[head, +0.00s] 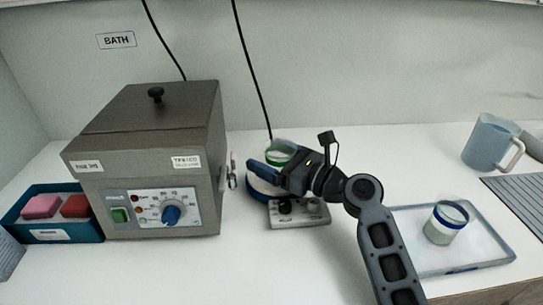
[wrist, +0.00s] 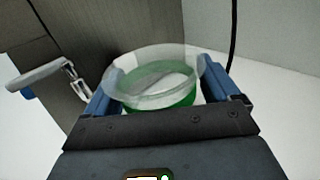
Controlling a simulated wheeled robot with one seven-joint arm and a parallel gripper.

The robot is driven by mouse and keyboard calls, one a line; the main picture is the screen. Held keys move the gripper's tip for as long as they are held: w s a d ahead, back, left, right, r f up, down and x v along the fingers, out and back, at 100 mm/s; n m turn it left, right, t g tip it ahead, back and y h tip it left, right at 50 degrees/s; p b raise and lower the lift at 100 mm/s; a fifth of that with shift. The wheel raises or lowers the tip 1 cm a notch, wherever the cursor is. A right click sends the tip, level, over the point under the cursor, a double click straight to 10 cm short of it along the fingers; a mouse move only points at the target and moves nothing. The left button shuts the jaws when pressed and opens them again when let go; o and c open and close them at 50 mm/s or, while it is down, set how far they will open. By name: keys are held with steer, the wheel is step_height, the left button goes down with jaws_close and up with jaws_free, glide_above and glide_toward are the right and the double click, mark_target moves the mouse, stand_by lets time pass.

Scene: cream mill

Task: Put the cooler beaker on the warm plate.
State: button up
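A clear beaker with a green band (head: 281,150) is between the fingers of my gripper (head: 268,166). In the wrist view the green-banded beaker (wrist: 155,85) fills the gap, with a blue finger against each side, so my gripper (wrist: 165,95) looks shut on it. The warm plate (head: 258,188), a round white-topped plate with a blue rim, lies under and behind my gripper. The beaker's base is hidden in the head view, so I cannot tell whether it touches the plate. A second beaker, blue-banded (head: 446,222), stands on a pale tray (head: 480,250) at right.
A blue bin (head: 60,222) holds pink and red blocks. A mug (head: 490,143) and ribbed mat (head: 520,195) are at right.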

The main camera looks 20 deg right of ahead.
steer(key=shift+s+d+r, duration=0.1)
steer(key=shift+r, duration=0.05)
steer(key=b+v, duration=0.1)
steer(key=v, duration=1)
steer(key=shift+s+d, duration=0.25)
steer(key=shift+s, duration=0.05)
